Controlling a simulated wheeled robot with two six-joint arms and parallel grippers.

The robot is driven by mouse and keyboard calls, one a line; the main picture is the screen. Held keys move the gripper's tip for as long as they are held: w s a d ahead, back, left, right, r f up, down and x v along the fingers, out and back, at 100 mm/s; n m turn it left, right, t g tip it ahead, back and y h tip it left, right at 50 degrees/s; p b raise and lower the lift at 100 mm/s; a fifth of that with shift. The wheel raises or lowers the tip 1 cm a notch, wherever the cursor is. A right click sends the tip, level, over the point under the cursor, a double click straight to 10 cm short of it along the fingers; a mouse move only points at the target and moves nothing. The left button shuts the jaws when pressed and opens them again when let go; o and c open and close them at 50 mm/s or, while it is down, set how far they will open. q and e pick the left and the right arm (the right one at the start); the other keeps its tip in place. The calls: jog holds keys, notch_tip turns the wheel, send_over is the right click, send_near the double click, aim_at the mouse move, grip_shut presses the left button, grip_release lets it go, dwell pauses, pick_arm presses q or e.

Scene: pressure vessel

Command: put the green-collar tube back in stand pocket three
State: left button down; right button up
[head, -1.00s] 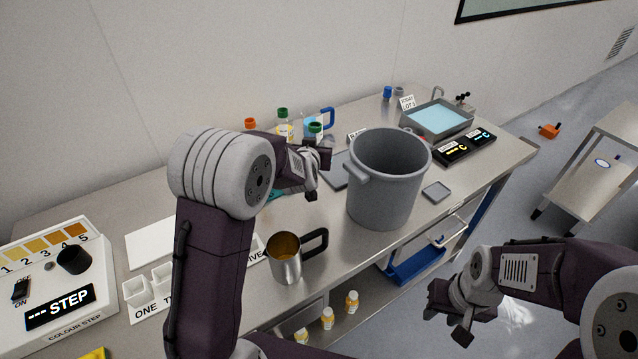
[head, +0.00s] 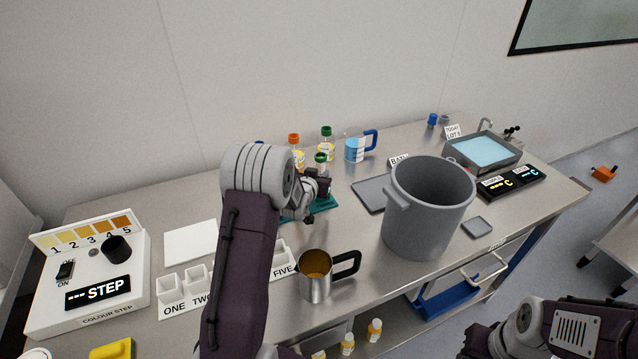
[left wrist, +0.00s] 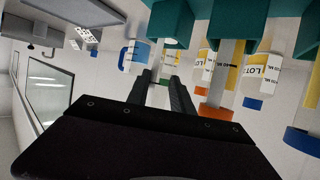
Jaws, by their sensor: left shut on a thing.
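My left gripper (head: 320,184) is among the tubes at the back of the bench, shut on a green-collar tube (head: 321,158). The tube's green top shows just above the jaws; its lower part is hidden in the head view. In the left wrist view the fingers (left wrist: 167,88) close around a green collar (left wrist: 170,82). The teal stand (head: 322,205) lies partly behind my left arm, and its teal blocks show in the left wrist view (left wrist: 172,18). I cannot read its pocket numbers. My right gripper (head: 478,343) is low at the right, apart from the bench; its jaws are unclear.
A blue-handled jug (head: 356,148), grey pot (head: 428,215) and steel mug (head: 316,280) are to the right. White labelled cups (head: 170,290) stand in front, partly hidden by my arm.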

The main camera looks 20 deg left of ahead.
pick_arm(q)
notch_tip(320, 180, down, 3)
jog(key=shift+f, duration=0.1)
jog(key=shift+w+f, duration=0.1)
jog(key=shift+f, duration=0.1)
jog(key=c, duration=1.1)
grip_release()
jog(key=shift+f, duration=0.1)
jog(key=shift+r, duration=0.35)
jog(key=v, duration=0.7)
jog(key=shift+s+b, duration=0.3)
jog(key=shift+b, duration=0.1)
